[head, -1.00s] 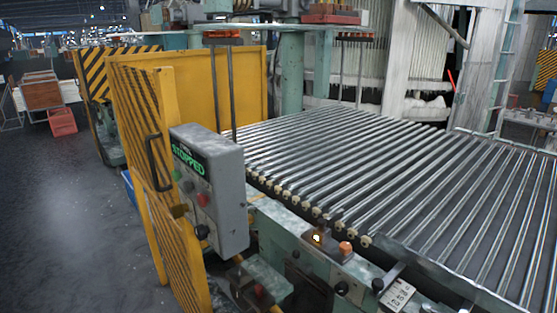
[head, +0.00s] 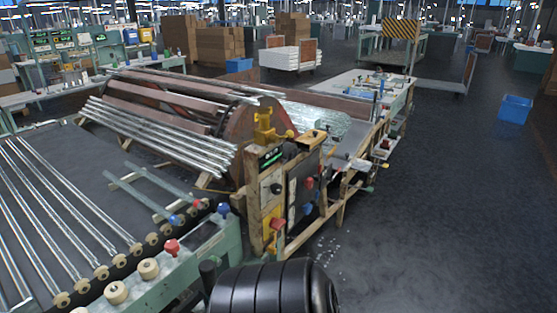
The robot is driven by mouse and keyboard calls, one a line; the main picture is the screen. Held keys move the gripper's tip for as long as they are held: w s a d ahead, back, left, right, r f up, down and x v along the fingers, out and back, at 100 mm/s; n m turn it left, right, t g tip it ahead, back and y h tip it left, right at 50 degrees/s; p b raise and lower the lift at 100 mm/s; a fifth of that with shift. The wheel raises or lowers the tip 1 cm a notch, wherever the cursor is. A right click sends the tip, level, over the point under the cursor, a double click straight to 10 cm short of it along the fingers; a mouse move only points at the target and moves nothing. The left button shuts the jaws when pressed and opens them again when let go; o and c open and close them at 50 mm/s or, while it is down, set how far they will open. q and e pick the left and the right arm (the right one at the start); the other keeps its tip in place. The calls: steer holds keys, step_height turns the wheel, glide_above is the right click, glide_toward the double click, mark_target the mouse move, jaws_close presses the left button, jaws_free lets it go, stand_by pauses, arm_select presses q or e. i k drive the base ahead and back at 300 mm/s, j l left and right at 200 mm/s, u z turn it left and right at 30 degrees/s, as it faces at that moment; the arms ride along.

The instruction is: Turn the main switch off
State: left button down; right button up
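A wooden-framed control cabinet (head: 270,190) stands in the middle of the head view, at the end of the machine. Its near face has a small green-lit display (head: 271,158), too small to read, and a black knob (head: 276,188). Lower on it is a red handle or knob (head: 277,224) by a yellow part. A grey side panel carries another small red control (head: 309,183). I cannot tell which of these is the main switch, or its position. Neither of my grippers is in view.
A roller conveyor with glass tubes (head: 60,210) fills the left, with red and blue knobs along its edge. A large drum (head: 180,105) lies behind the cabinet. A black ribbed cylinder (head: 265,290) shows at the bottom. Open dark floor (head: 450,210) lies at right, with a blue bin (head: 515,108).

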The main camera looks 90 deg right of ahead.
mark_target(276, 224)
steer(key=z, duration=2.65)
